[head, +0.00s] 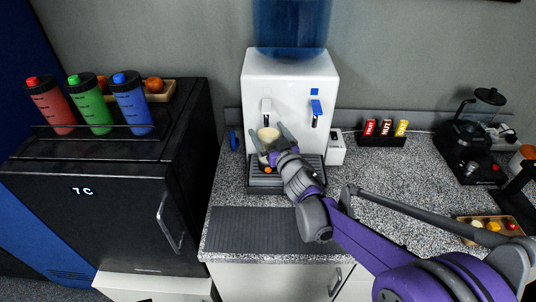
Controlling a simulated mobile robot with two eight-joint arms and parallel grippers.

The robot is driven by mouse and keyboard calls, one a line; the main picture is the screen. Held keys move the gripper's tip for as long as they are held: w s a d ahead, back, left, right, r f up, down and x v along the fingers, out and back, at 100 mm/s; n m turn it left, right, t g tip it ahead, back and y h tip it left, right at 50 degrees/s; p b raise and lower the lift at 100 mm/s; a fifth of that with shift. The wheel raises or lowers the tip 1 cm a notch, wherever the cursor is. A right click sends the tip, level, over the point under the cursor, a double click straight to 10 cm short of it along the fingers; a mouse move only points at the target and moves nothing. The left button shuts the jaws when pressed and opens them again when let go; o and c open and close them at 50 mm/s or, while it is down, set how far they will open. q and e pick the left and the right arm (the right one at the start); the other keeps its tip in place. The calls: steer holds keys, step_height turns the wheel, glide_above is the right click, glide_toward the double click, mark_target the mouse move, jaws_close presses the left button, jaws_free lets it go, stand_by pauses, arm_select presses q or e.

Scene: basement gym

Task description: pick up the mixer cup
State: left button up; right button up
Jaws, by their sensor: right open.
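A cream-coloured cup (267,134), which looks like the mixer cup, stands upright at the front of the white water dispenser (290,80), over its dark drip tray (262,179). My right gripper (270,143) reaches in from the lower right and is open. Its two fingers appear on either side of the cup, and part of the cup is hidden behind them. I cannot tell whether the fingers touch it. An orange spot shows just below the cup by the gripper. My left gripper is out of view.
Red, green and blue bottles (131,105) stand on the black fridge (150,212) at left. A snack-bar box (382,138), a black blender (472,150) and a fruit tray (460,218) are on the speckled counter at right. A ribbed grey mat (245,230) lies bare in front.

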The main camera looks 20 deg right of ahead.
steer(key=shift+s, duration=0.1)
steer(key=shift+c, duration=0.3)
jaws_close()
steer(key=shift+r, duration=0.15)
steer(key=shift+r, duration=0.65)
steer(key=shift+s+d, duration=0.1)
steer(key=shift+s, duration=0.5)
steer(key=s+d+b, duration=0.2)
steer(key=s, duration=1.4)
steer(key=shift+s, duration=0.3)
